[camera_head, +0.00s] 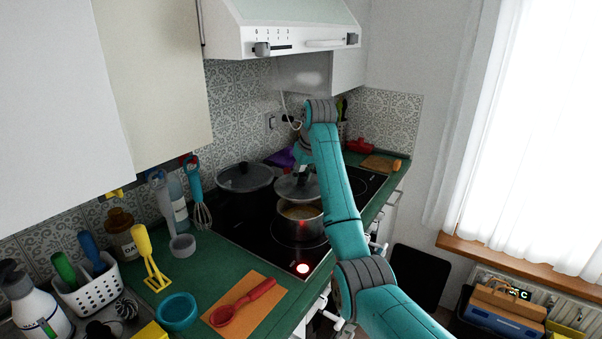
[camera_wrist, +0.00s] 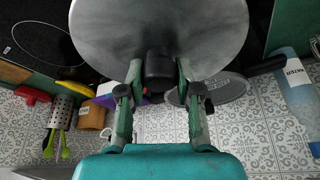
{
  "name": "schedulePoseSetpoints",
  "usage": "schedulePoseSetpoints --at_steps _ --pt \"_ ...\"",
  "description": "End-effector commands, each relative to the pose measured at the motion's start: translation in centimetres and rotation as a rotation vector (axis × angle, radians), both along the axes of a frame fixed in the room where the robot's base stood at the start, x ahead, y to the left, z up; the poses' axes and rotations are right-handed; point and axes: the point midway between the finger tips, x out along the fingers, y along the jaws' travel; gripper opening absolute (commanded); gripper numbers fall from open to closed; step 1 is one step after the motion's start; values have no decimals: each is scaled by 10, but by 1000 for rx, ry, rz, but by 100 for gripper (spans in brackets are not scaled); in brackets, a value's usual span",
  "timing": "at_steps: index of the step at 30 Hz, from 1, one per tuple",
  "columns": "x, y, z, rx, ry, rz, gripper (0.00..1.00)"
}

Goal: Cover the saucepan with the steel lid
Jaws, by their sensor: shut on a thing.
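The steel lid (camera_head: 292,187) hangs in my gripper above the rear part of the saucepan. The saucepan (camera_head: 301,231) stands on the black hob, and its open top with brownish contents shows in front of the lid. In the wrist view the lid (camera_wrist: 110,35) is a wide grey disc with a black knob. My gripper (camera_wrist: 159,73) is shut on that knob, one finger on each side. In the head view my arm hides most of the gripper. A gap between lid and pan rim seems to show at the front; the back is hidden.
A dark lidded pot (camera_head: 245,183) stands on the hob, close left of the lid. The range hood (camera_head: 280,30) hangs above.

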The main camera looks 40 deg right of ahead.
Motion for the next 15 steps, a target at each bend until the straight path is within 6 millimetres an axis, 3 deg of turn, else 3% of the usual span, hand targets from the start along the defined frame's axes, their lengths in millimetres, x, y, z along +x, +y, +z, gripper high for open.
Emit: schedulePoseSetpoints --at_steps 15 --pt "0 0 -40 0 -1 0 0"
